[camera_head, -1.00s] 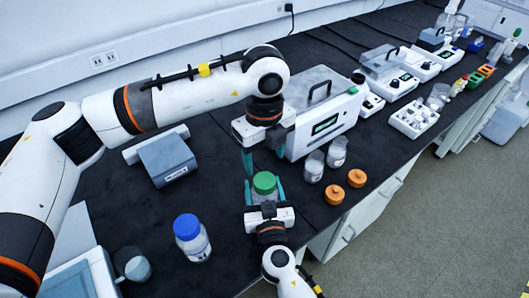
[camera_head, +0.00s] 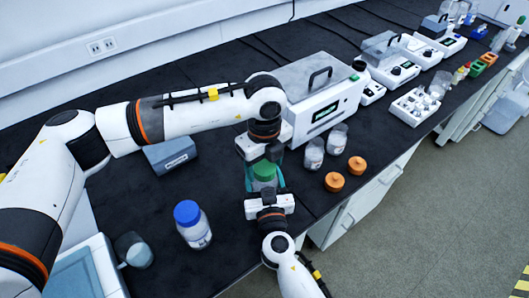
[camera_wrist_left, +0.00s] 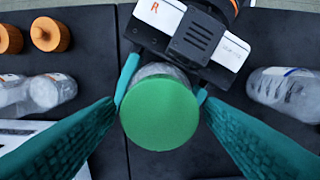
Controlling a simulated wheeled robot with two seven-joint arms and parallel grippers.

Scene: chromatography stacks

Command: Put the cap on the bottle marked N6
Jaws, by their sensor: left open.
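A clear bottle with a green cap (camera_head: 264,170) on top stands upright near the table's front edge; its marking cannot be read. In the left wrist view the green cap (camera_wrist_left: 160,113) is seen from above, with the bottle's clear shoulder (camera_wrist_left: 160,70) behind it. My left gripper (camera_head: 262,166) is open above the bottle, its teal fingers on either side of the cap and seemingly apart from it. My right gripper (camera_head: 266,187) has its fingers on both sides of the bottle body and seems shut on it; the left hand partly hides this.
Two clear uncapped bottles (camera_head: 314,153) and two orange caps (camera_head: 334,181) stand to the right. A blue-capped bottle (camera_head: 192,225) stands to the left. A white instrument (camera_head: 320,95) is behind, and a small grey-blue device (camera_head: 170,155) is at the back left.

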